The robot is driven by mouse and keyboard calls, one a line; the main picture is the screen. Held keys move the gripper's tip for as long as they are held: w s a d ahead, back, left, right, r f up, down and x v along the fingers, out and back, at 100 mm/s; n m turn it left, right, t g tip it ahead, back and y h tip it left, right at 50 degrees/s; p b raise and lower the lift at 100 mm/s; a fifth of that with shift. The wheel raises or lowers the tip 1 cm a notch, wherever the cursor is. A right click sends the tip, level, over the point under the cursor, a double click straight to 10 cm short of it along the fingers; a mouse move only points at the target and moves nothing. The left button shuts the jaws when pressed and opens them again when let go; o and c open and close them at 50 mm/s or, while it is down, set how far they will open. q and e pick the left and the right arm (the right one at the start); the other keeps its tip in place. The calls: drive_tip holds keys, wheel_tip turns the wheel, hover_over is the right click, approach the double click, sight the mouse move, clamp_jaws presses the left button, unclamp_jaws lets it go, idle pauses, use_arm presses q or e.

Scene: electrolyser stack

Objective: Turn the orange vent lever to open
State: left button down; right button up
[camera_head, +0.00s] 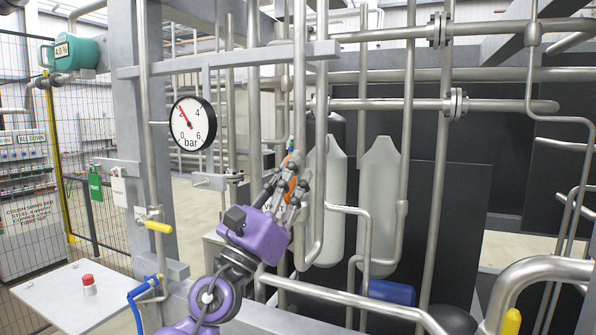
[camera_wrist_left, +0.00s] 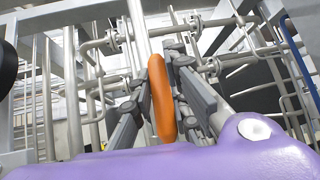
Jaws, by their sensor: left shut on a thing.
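The orange vent lever (camera_head: 290,172) shows between the fingers of my left gripper (camera_head: 287,186) in the head view, among vertical steel pipes. In the left wrist view the lever (camera_wrist_left: 160,98) stands nearly upright, its long orange grip lying between the two grey fingers of the gripper (camera_wrist_left: 163,92). The left gripper is shut on the lever. The lever's pivot and valve body are hidden behind the fingers and pipes. My right gripper is not in view.
A pressure gauge (camera_head: 191,123) is on the left post. A yellow lever (camera_head: 158,227) and a blue lever (camera_head: 142,290) stick out below it. A white table (camera_head: 60,306) holds a red-capped bottle (camera_head: 89,284). Vertical pipes (camera_head: 319,130) stand close beside my gripper.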

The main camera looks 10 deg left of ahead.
use_arm(q)
drive_tip(key=shift+w+a+n+t+y, duration=0.1)
drive_tip(key=shift+a+n+t+y, duration=0.2)
drive_tip(key=shift+n+t+y, duration=0.65)
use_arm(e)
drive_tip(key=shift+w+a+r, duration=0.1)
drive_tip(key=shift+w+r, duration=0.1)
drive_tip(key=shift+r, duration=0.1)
use_arm(q)
drive_tip(key=shift+n+g, duration=0.25)
drive_tip(key=c, duration=1.7)
unclamp_jaws()
drive_tip(key=shift+a, duration=0.1)
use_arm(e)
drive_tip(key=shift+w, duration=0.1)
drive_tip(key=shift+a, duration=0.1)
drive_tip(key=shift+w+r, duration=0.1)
use_arm(q)
drive_tip(key=v, duration=1.2)
